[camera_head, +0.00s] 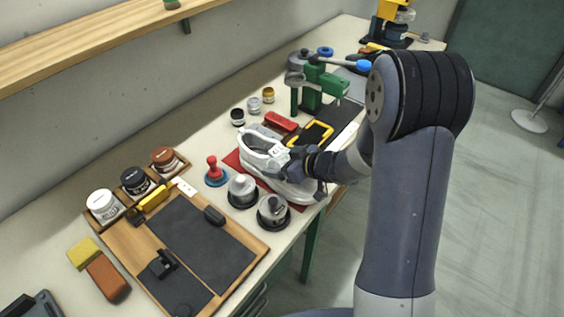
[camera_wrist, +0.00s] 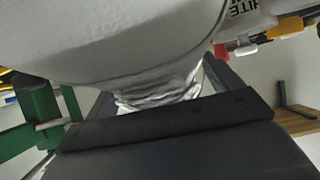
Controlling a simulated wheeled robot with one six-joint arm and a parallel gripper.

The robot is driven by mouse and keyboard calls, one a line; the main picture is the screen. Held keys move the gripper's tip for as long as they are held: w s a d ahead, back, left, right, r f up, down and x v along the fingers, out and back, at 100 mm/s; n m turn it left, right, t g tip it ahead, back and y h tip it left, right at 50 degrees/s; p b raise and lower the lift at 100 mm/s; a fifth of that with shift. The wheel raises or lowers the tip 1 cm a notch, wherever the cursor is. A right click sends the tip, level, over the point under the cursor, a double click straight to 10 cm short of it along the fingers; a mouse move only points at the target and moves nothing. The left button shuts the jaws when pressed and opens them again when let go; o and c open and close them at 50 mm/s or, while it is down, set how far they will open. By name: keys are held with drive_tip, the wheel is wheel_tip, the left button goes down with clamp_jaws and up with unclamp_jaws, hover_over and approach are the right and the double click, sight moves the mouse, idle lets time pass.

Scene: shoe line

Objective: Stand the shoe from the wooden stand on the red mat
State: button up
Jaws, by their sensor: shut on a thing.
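A white and grey shoe (camera_head: 262,158) is at the red mat (camera_head: 233,161), in the middle of the bench in the head view. My gripper (camera_head: 304,166) is shut on the shoe from the right side. In the wrist view the shoe's pale surface (camera_wrist: 130,40) fills the top, with creased material between my fingers. The shoe looks roughly level over the mat. I cannot tell whether its sole touches the mat. Much of the mat is hidden under the shoe. I cannot make out the wooden stand with certainty.
Close to the mat are a red-handled stamp (camera_head: 213,172) and two round metal-topped pots (camera_head: 242,190) (camera_head: 273,211). A red case (camera_head: 281,122), a yellow-framed item (camera_head: 318,133) and a green press (camera_head: 320,84) stand behind. A wooden board (camera_head: 250,245) with dark pads lies at the front left.

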drive_tip(key=shift+f, duration=0.1)
drive_tip(key=o, duration=1)
drive_tip(key=shift+o, duration=0.2)
drive_tip(key=shift+r, duration=0.25)
drive_tip(key=p+v, duration=0.1)
drive_tip(key=v, duration=1.1)
drive_tip(key=shift+f, duration=0.15)
